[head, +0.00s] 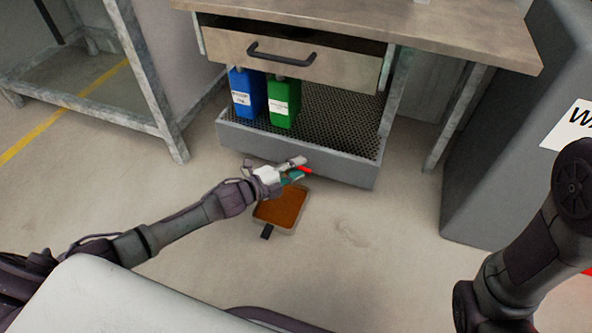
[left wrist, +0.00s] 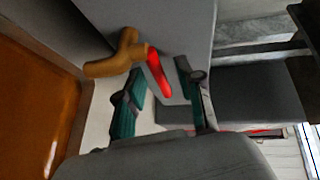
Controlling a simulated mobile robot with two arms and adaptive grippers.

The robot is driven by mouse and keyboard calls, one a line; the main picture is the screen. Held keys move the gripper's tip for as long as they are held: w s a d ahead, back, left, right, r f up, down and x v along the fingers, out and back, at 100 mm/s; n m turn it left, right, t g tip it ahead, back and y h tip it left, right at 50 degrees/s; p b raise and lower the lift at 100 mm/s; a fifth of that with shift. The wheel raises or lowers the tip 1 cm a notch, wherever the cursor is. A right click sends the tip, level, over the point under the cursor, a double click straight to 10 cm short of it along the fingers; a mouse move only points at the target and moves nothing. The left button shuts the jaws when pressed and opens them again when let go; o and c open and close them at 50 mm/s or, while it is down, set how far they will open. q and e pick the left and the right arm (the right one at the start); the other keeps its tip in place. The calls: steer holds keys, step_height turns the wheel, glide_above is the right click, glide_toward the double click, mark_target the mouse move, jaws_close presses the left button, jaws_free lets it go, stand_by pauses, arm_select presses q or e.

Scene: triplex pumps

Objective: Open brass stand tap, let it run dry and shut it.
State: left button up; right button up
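The brass tap (left wrist: 118,58) shows in the left wrist view on the grey wall of the sump tray (head: 297,163). I cannot tell whether a finger touches the lever. I see no stream from the spout. A shallow pan (head: 270,224) of brown-orange liquid (left wrist: 36,90) lies on the floor below. My right gripper is out of view.
Blue (head: 247,92) and green (head: 283,103) containers stand on the sump's mesh, under a bench (head: 450,32) with a drawer (head: 312,62). A grey cabinet (head: 500,150) stands right, a metal frame (head: 158,108) left. Floor around the pan is clear.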

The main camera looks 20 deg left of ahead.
arm_select(q)
jaws_close()
steer(key=shift+w+d+n+t+y+p, duration=0.15)
steer(key=shift+n+t+y+p, duration=0.55)
steer(key=shift+y+p, duration=0.5)
jaws_free()
